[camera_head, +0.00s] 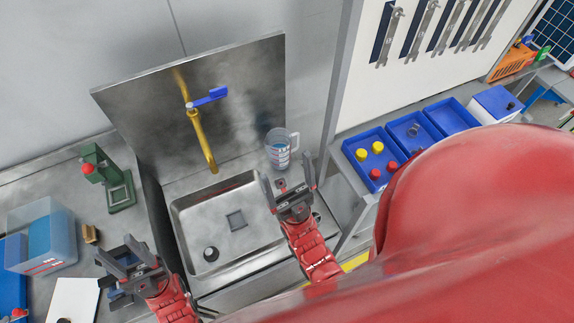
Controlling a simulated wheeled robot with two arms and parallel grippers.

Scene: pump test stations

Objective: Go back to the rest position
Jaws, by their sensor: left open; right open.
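My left gripper (116,250) is open and empty over the left worktop, with its red arm coming in from the bottom. My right gripper (286,170) is open and empty at the right edge of the sink, in front of a clear measuring jug (279,152). The jug stands upright behind the sink's right corner and its handle points right. I cannot tell whether the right fingertips touch anything. My large red arm link hides much of the lower right.
A steel sink (182,222) with a brass tap (203,145) and blue lever lies between the grippers. A green stand (119,190) and a clear tank (70,242) are at left. Blue trays (346,146) with red and yellow caps stand right, below hanging tools.

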